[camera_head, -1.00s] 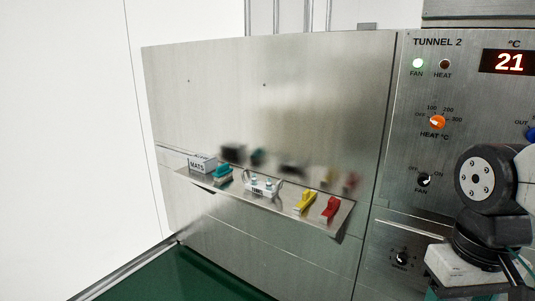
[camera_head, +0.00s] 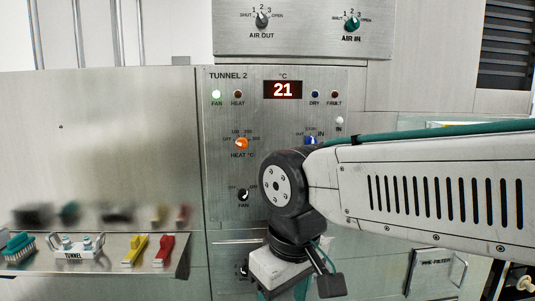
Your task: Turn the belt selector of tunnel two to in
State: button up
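The Tunnel 2 panel (camera_head: 222,115) faces me, its display reading 21.
An orange HEAT knob (camera_head: 241,143) and a black FAN knob (camera_head: 243,195) lie left of my arm. The AIR OUT knob (camera_head: 262,20) and AIR IN knob (camera_head: 352,23) are above. A shelf (camera_head: 100,266) with brushes and clips projects at lower left. A PRE-FILTER door (camera_head: 436,272) is at lower right.

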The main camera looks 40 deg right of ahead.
aim_at(309, 139)
jog(key=z, duration=0.05)
jog(key=i, duration=0.25)
jog(key=z, duration=1.4)
